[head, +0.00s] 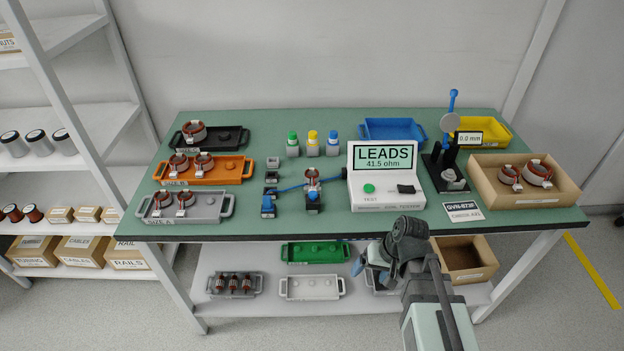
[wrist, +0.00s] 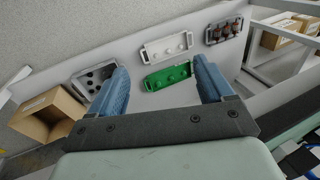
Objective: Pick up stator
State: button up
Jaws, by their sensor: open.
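Several stators, rings with copper-brown windings and white tags, show in the head view. One stator (head: 311,178) sits in the middle of the table between blue-handled clamps, beside the tester. One stator (head: 194,132) is on the black tray, two more (head: 203,161) are on the orange tray, and two more (head: 162,201) on the grey tray. Two stators (head: 539,174) lie in the cardboard box at right. My gripper (head: 366,268) is in front of the table's front edge, low and away from every stator. Its blue fingers (wrist: 160,78) are apart with nothing between them.
The tester (head: 381,193) reads "LEADS 41.5 ohm". A black gauge stand (head: 440,170) is right of it. Blue (head: 393,130) and yellow (head: 492,133) bins stand at the back. The lower shelf holds a green tray (head: 317,252), other trays and a box.

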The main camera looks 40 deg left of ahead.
jog(key=s+a+r+n+y, duration=0.15)
jog(key=s+a+r, duration=0.35)
jog(key=a+r, duration=0.55)
jog(key=n+t, duration=0.3)
jog(key=n, duration=0.1)
send_near(313, 174)
jog(key=shift+m+t, duration=0.25)
jog(key=shift+t, duration=0.05)
jog(key=shift+s+a+f, duration=0.1)
jog(key=shift+a+f, duration=0.3)
jog(key=shift+f, duration=0.8)
jog(key=shift+s+a+f, duration=0.1)
jog(key=shift+a+f, duration=0.25)
jog(key=shift+f, duration=0.9)
jog(key=shift+s+a+f, duration=0.1)
jog(key=shift+a+f, duration=0.3)
jog(key=shift+f, duration=0.8)
jog(key=c, duration=1.3)
